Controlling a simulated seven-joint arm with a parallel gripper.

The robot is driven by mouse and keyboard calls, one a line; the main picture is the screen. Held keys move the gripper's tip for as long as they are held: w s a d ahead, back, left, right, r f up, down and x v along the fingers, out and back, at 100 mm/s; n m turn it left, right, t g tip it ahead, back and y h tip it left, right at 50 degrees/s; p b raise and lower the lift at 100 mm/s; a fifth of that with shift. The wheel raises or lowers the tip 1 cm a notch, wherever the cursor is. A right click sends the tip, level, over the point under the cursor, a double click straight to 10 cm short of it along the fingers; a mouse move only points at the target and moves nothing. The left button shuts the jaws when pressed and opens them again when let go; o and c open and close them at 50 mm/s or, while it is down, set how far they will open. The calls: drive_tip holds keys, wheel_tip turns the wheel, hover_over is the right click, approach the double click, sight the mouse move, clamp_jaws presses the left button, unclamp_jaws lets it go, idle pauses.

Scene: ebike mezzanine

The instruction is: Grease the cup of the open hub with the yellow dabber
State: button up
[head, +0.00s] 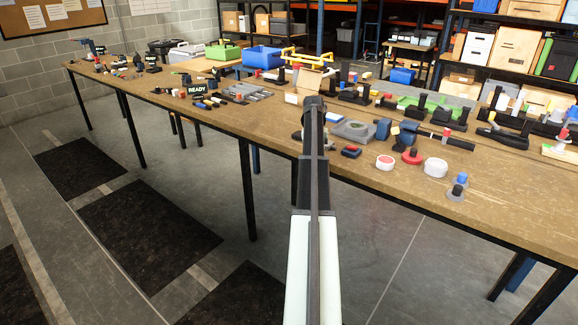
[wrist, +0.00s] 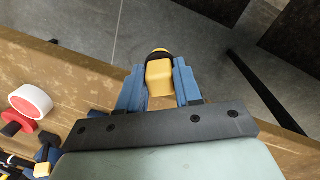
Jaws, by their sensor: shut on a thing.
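My gripper (wrist: 158,82) shows in the wrist view with its two blue fingers shut on a yellow block-like piece with a dark band and rounded yellow end, which looks like the yellow dabber (wrist: 159,73). It is held up near the front edge of the bench, with floor visible beyond it. In the head view my arm hides the gripper and dabber. A grey block with a round recess (head: 356,131) sits on the bench just right of my arm; I cannot tell whether it is the open hub. No grease cup can be made out clearly.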

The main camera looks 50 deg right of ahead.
drive_tip(key=s+d+r+m, duration=0.2)
drive_tip(key=s+d+r, duration=0.1)
drive_tip(key=s+d, duration=0.8)
drive_tip(key=s+d+r+m+t, duration=0.15)
drive_tip(key=s+d+r, duration=0.4)
drive_tip(key=s, duration=1.05)
drive_tip(key=s+d+r+m, duration=0.2)
drive_tip(key=s+d+m, duration=0.1)
drive_tip(key=s+d, duration=0.9)
drive_tip(key=shift+n, duration=0.35)
drive_tip(key=shift+s+a+f, duration=0.15)
drive_tip(key=shift+a+f, duration=0.1)
drive_tip(key=shift+f, duration=0.85)
drive_tip(key=shift+s+a+f, duration=0.1)
drive_tip(key=shift+a+f, duration=0.1)
drive_tip(key=shift+f, duration=0.85)
drive_tip(key=shift+s+a+f, duration=0.15)
drive_tip(key=shift+a+f, duration=0.1)
drive_tip(key=shift+f, duration=0.85)
drive_tip(key=shift+f, duration=0.3)
drive_tip(key=shift+s, duration=0.5)
drive_tip(key=shift+w, duration=1)
drive_tip(key=shift+s, duration=0.15)
drive_tip(key=shift+s, duration=0.4)
drive_tip(key=shift+d, duration=0.5)
